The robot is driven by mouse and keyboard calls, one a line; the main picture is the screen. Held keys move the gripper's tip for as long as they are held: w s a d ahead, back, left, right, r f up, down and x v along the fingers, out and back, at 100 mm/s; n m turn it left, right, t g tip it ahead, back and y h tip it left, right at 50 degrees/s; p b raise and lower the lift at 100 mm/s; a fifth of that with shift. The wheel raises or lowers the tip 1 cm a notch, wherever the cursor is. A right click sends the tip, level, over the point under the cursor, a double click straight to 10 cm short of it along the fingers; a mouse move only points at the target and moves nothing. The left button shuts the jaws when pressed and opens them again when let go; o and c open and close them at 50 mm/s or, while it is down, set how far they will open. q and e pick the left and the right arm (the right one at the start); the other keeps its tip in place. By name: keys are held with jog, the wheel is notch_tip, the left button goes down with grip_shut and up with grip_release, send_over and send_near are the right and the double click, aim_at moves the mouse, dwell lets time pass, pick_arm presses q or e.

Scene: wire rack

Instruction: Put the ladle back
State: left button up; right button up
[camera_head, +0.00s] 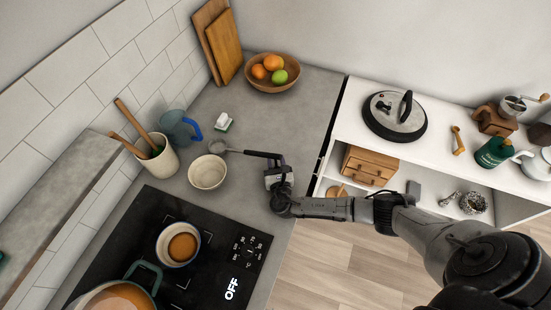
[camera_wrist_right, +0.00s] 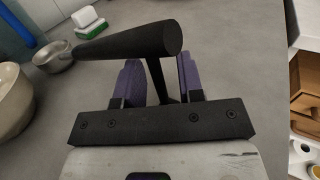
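The ladle has a small metal bowl (camera_head: 216,146) and a thick black handle (camera_head: 262,154). In the head view it lies across the grey counter area, its bowl toward the back left, beyond the cream bowl. My right gripper (camera_head: 274,168) is at the handle end. In the right wrist view, its purple fingers (camera_wrist_right: 160,78) stand on both sides of a black bar joined to the handle (camera_wrist_right: 130,42); I cannot tell whether they press on it. The ladle's bowl (camera_wrist_right: 52,55) shows at left there. My left gripper is not in view.
A cream bowl (camera_head: 207,173) is left of my right gripper. A crock (camera_head: 157,166) with wooden utensils, a blue jug (camera_head: 178,127) and a sponge (camera_head: 223,122) stand behind. The black hob (camera_head: 215,245) with pots is in front. The counter's right edge is close.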

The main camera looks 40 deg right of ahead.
jog(key=v, duration=0.9)
jog(key=shift+f, duration=0.15)
jog(key=shift+v, duration=0.9)
jog(key=shift+s+a+m+g, duration=0.2)
jog(key=shift+s+m+g, duration=0.1)
jog(key=shift+m, duration=0.3)
jog(key=s+a+m+g, duration=0.1)
jog(key=s+m+g, duration=0.1)
jog(key=m, duration=0.1)
jog(key=s+a+m+g, duration=0.1)
jog(key=s+m, duration=0.1)
jog(key=m, duration=0.2)
jog(key=s+m+g+y, duration=0.1)
jog(key=s+m+g, duration=0.1)
jog(key=m, duration=0.1)
jog(key=shift+s+a+m+g, duration=0.3)
jog(key=shift+s+a, duration=0.05)
jog(key=shift+a, duration=0.05)
jog(key=s+a+r+m+g+y, duration=0.2)
jog(key=s+r+m+g+y, duration=0.15)
jog(key=s+m, duration=0.4)
jog(key=s+a+r+m+g+y, duration=0.1)
jog(key=s+r+m+g+y, duration=0.1)
jog(key=s+m+y, duration=0.45)
notch_tip(320, 180, up, 18)
jog(key=m+h+p, duration=0.1)
jog(key=m+p, duration=0.1)
jog(key=p, duration=1.6)
jog(key=shift+s, duration=0.35)
